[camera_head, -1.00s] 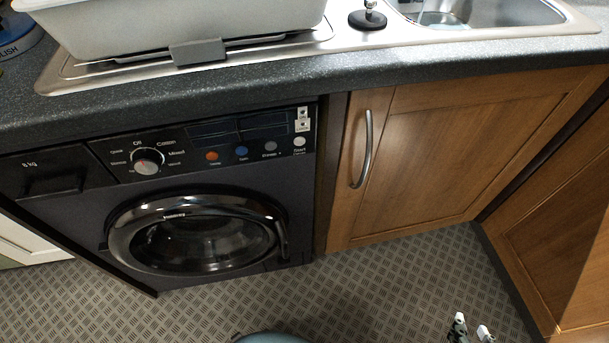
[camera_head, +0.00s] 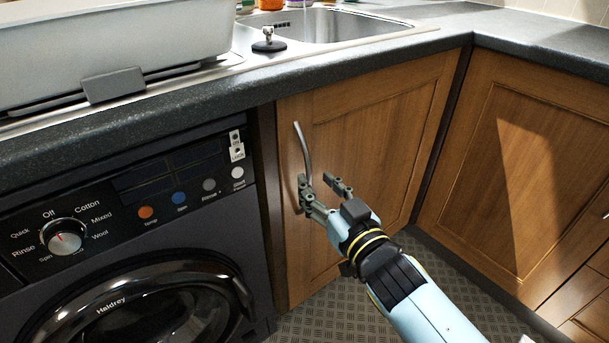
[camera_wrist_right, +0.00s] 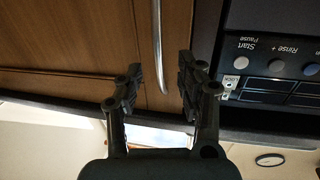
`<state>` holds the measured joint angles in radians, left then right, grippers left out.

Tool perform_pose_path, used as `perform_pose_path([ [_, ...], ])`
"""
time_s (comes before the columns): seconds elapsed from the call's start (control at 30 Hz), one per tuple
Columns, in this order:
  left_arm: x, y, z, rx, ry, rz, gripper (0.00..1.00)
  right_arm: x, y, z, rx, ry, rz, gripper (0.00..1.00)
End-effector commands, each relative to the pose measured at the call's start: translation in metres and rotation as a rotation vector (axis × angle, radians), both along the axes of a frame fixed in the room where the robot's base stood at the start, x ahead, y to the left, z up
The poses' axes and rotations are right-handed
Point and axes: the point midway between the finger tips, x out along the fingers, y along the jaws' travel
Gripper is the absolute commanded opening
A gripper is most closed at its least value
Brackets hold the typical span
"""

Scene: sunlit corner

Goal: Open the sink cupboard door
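The sink cupboard door (camera_head: 372,140) is brown wood and shut, below the sink in the head view. Its curved metal handle (camera_head: 303,148) runs vertically near the door's left edge. My right gripper (camera_head: 322,182) is open in front of the door, with its fingers around the handle's lower part, one near it on the left and one to the right. In the right wrist view the handle (camera_wrist_right: 158,45) passes between the two spread fingers (camera_wrist_right: 160,80), with gaps showing on both sides. My left gripper is not in view.
A dark washing machine (camera_head: 130,215) stands left of the door. The dark worktop (camera_head: 250,97) overhangs it, with a sink (camera_head: 330,25) and a grey basin (camera_head: 110,45) above. Another wooden cupboard (camera_head: 530,170) stands at right angles on the right.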

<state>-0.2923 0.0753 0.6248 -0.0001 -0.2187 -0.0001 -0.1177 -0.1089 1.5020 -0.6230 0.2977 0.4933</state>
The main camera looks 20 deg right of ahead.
Motion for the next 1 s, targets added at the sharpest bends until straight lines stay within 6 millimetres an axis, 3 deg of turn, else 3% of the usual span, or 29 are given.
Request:
perform_pose_path([
  [0.1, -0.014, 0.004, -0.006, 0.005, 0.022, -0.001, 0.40, 0.023, 0.004, -0.001, 0.001, -0.001, 0.000, 0.38],
  [0.3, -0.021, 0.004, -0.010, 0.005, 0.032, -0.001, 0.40, 0.046, 0.007, -0.002, 0.000, 0.001, 0.000, 0.38],
  [0.63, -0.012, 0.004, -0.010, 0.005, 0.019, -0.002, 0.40, 0.051, 0.008, -0.001, 0.001, 0.002, 0.000, 0.38],
  [0.93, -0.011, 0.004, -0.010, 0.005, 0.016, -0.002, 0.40, 0.050, 0.008, -0.001, 0.000, 0.002, 0.000, 0.01],
  [1.0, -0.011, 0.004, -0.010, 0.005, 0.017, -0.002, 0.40, 0.050, 0.008, -0.001, 0.000, 0.002, 0.000, 0.00],
])
